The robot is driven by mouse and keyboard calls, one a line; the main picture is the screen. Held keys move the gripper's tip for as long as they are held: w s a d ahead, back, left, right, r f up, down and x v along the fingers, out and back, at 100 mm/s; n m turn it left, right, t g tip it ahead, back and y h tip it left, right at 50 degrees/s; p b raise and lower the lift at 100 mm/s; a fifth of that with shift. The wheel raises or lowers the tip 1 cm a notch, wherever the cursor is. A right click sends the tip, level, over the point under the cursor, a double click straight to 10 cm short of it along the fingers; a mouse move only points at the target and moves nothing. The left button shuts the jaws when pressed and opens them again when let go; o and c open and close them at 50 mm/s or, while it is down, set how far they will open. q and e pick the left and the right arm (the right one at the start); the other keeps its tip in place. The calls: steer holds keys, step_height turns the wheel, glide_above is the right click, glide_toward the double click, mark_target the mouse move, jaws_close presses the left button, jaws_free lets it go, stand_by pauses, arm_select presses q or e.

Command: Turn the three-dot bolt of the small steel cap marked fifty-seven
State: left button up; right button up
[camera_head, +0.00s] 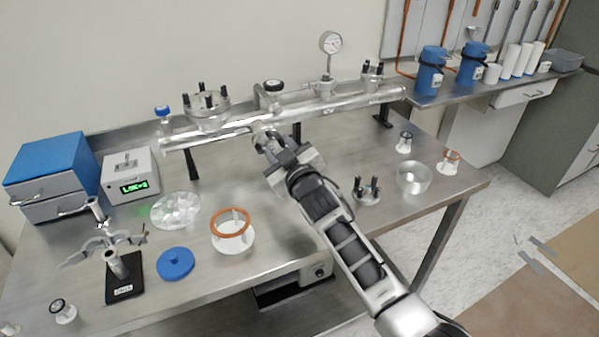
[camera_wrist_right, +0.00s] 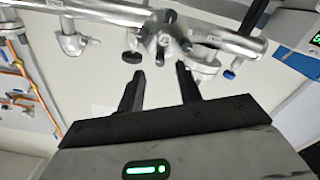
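A small round steel cap (camera_wrist_right: 165,38) with several black bolts around its rim faces my right wrist camera, on the side of the steel pipe (camera_head: 330,108). I cannot read a fifty-seven or the dots on its bolts. My right gripper (camera_head: 268,140) is in front of the pipe's middle and hides most of this cap in the head view. In the wrist view my right gripper (camera_wrist_right: 159,68) is open, fingers apart. One black bolt (camera_wrist_right: 160,57) shows between the fingertips; I cannot tell whether they touch it. My left gripper is not in view.
A larger bolted cap (camera_head: 207,108) and another small one (camera_head: 372,77) sit on top of the pipe. A bolted piece (camera_head: 367,191), a glass bowl (camera_head: 413,178), a copper ring holder (camera_head: 233,240) and a blue lid (camera_head: 175,263) stand on the steel table (camera_head: 300,225).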

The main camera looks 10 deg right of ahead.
mark_target(272, 139)
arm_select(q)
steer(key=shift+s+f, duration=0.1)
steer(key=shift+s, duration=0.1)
arm_select(e)
steer(key=v, duration=1.2)
steer(key=shift+s, duration=0.25)
steer(key=shift+d, duration=0.1)
